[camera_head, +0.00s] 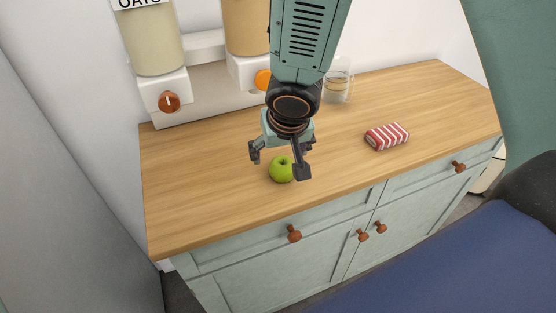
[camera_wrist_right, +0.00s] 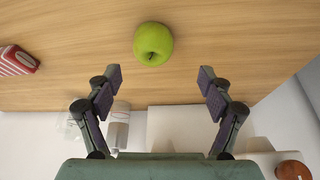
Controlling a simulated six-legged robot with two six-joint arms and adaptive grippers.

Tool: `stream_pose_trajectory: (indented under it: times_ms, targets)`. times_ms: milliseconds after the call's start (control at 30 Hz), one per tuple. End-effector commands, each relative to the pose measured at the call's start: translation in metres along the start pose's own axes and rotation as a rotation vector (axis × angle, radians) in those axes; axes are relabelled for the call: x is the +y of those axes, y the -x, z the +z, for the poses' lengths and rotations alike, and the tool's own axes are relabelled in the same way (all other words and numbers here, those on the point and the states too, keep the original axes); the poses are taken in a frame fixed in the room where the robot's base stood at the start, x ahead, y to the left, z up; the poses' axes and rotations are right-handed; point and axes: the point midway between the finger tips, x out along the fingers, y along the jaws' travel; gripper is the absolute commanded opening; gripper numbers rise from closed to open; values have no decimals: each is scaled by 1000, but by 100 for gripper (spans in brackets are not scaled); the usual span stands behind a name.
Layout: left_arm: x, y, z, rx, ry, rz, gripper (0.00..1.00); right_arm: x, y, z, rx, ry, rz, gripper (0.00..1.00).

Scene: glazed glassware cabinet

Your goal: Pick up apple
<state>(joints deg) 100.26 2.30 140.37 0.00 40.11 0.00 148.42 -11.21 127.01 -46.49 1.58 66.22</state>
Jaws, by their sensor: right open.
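A green apple (camera_head: 280,169) rests on the wooden top of the cabinet, near its front edge. It also shows in the right wrist view (camera_wrist_right: 153,43), at the top, beyond the fingertips and between their lines. My right gripper (camera_head: 277,161) is open and hangs over the counter close to the apple. In the head view one finger partly overlaps the apple's right side. In the right wrist view both fingers (camera_wrist_right: 161,78) are spread and nothing is between them. My left gripper is not in view.
A red-and-white striped packet (camera_head: 387,136) lies to the right on the wooden counter (camera_head: 200,200). A glass jar (camera_head: 338,85) stands behind it. Dispensers, one labelled oats (camera_head: 152,42), stand at the back left. The counter's left front is clear.

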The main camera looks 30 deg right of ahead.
Motion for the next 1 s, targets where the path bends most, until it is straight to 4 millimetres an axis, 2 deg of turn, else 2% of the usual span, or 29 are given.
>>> stream_pose_trajectory:
  times_ms: [367,867,1000]
  targets:
    - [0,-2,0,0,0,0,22,8,0,6,-17,-105,36,81]
    - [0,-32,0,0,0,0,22,10,-33,4,-17,-105,33,81]
    - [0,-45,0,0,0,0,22,12,-48,4,-18,-105,33,81]
